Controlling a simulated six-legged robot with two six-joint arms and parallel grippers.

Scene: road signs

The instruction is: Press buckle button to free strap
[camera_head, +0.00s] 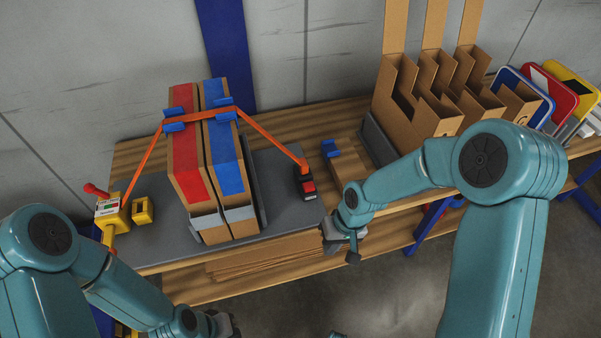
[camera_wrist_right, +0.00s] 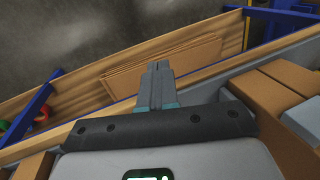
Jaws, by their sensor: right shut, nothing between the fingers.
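An orange strap (camera_head: 262,136) runs over two upright cartons, one with a red band (camera_head: 188,155) and one with a blue band (camera_head: 226,160). Its right end goes down to a dark buckle (camera_head: 304,178) with a red button (camera_head: 308,187) on the grey mat. Its left end reaches a yellow device with a red handle (camera_head: 112,213). My right gripper (camera_head: 353,250) is shut and empty, in front of the table edge, right of and nearer than the buckle. It also shows in the wrist view (camera_wrist_right: 157,70), without the buckle. My left gripper (camera_head: 228,326) is partly in view at the bottom; its fingers are unclear.
Blue corner protectors (camera_head: 174,120) sit under the strap on the cartons. A cardboard rack (camera_head: 432,95) and several road signs (camera_head: 565,90) stand at the right. A small blue piece (camera_head: 331,149) lies beside the buckle. Flat cardboard (camera_head: 265,258) lies on the lower shelf.

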